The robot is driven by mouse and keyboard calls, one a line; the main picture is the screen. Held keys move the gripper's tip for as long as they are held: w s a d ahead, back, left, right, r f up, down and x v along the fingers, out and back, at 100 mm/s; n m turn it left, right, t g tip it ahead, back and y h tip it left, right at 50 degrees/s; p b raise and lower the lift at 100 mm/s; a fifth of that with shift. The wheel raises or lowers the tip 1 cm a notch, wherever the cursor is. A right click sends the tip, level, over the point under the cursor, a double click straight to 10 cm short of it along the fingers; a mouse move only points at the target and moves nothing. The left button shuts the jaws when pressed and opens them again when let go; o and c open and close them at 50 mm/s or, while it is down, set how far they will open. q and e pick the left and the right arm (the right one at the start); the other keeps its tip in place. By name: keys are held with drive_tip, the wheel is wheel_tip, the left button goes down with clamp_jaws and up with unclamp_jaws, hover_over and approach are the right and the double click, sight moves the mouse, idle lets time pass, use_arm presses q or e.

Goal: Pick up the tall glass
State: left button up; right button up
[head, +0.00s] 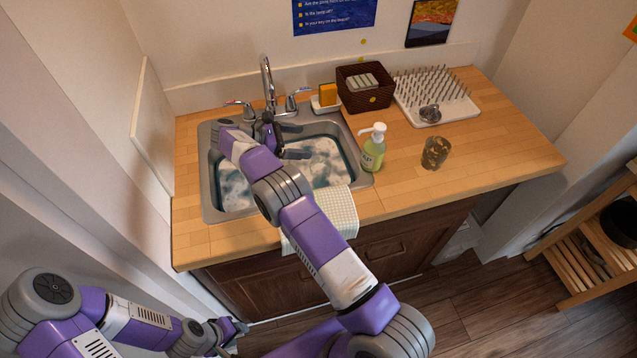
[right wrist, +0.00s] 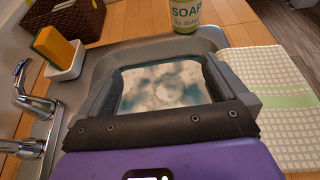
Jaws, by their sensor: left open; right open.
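A clear glass (head: 435,152) stands upright on the wooden counter, right of the soap bottle. It is the only drinking glass I can make out. My right gripper (head: 302,141) is over the sink, open and empty, well to the left of the glass. The right wrist view shows its two fingers (right wrist: 160,68) spread apart above cloudy water, with no glass in that view. My left gripper (head: 238,338) is low at the bottom left, in front of the cabinet and far from the glass. It is open.
The soap bottle (head: 373,147) stands between the sink (head: 213,185) and the glass. A cloth (head: 325,215) hangs over the counter's front edge. A basket (head: 365,98), a sponge holder (head: 325,106) and a drying rack (head: 462,110) stand behind. The counter right of the glass is clear.

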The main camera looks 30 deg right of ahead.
drive_tip(key=b, duration=1.2)
approach(320, 172)
wheel_tip(320, 172, up, 2)
drive_tip(key=s+d, duration=0.1)
drive_tip(key=s, duration=0.1)
drive_tip(key=b+x, duration=0.1)
drive_tip(key=x, duration=0.3)
drive_tip(key=s+b+x, duration=0.1)
drive_tip(key=x, duration=0.1)
drive_tip(key=shift+d+b, duration=0.25)
drive_tip(key=shift+b, duration=0.05)
drive_tip(key=shift+s+d+f, duration=0.1)
drive_tip(key=shift+d+f, duration=0.05)
drive_tip(key=shift+d, duration=0.3)
drive_tip(key=c, duration=1.2)
wheel_tip(320, 172, up, 10)
drive_tip(key=p, duration=0.3)
drive_tip(key=shift+c, duration=0.2)
